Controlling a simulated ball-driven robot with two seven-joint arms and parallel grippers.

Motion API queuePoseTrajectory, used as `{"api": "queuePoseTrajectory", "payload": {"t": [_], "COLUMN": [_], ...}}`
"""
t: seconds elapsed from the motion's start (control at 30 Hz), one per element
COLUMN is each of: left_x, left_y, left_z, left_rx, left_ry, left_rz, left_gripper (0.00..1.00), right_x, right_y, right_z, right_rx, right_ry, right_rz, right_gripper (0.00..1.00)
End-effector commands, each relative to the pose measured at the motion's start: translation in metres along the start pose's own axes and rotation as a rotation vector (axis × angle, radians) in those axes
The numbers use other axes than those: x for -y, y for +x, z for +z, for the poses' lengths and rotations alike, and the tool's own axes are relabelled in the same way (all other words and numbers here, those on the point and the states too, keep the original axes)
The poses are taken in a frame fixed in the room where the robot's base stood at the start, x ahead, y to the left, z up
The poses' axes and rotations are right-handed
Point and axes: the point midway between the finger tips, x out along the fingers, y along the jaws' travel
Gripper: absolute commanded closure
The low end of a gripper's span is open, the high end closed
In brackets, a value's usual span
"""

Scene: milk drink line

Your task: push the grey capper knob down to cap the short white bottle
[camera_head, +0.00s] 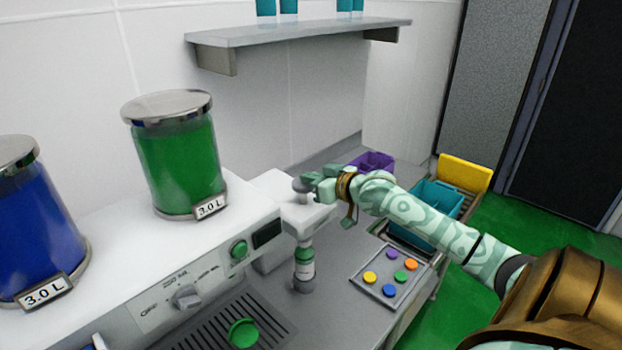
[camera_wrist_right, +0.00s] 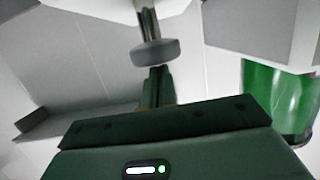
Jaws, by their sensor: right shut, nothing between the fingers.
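The grey capper knob (camera_head: 302,185) sits on top of the white capper arm (camera_head: 308,212). In the right wrist view the knob (camera_wrist_right: 155,53) shows on its stem, just past my fingertips. My right gripper (camera_head: 325,186) is shut and empty, close beside the knob in the head view; its dark green fingers (camera_wrist_right: 157,84) also show in the wrist view. I cannot tell whether they touch the knob. The short white bottle (camera_head: 304,268) with a green band stands upright under the capper head, its top hidden. My left gripper is not in view.
Green (camera_head: 178,155) and blue (camera_head: 38,228) tanks stand on the white machine at left. A panel with coloured buttons (camera_head: 390,276) lies right of the bottle. Purple (camera_head: 372,162) and teal (camera_head: 436,202) crates stand behind my right arm. A shelf (camera_head: 300,35) hangs on the wall.

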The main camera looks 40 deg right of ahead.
Motion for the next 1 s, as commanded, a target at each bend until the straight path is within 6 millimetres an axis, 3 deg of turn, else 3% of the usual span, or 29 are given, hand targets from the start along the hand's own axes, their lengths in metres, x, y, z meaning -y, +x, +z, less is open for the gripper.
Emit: {"api": "queuePoseTrajectory", "payload": {"t": [0.3,0.6,0.83,1.0], "left_x": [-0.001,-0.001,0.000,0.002], "left_y": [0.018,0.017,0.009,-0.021], "left_z": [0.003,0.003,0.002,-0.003], "left_rx": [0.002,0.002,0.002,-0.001], "left_ry": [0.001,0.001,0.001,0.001], "left_rz": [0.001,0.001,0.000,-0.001], "left_gripper": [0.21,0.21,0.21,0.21], "right_x": [0.000,0.001,0.001,0.001], "right_y": [0.011,0.011,0.010,0.005], "right_z": [0.044,0.053,0.045,0.013], "right_rx": [0.004,0.019,0.017,0.003], "right_ry": [0.000,0.000,0.003,0.002], "right_rz": [0.001,0.000,0.001,0.003], "right_gripper": [1.00,1.00,1.00,1.00]}}
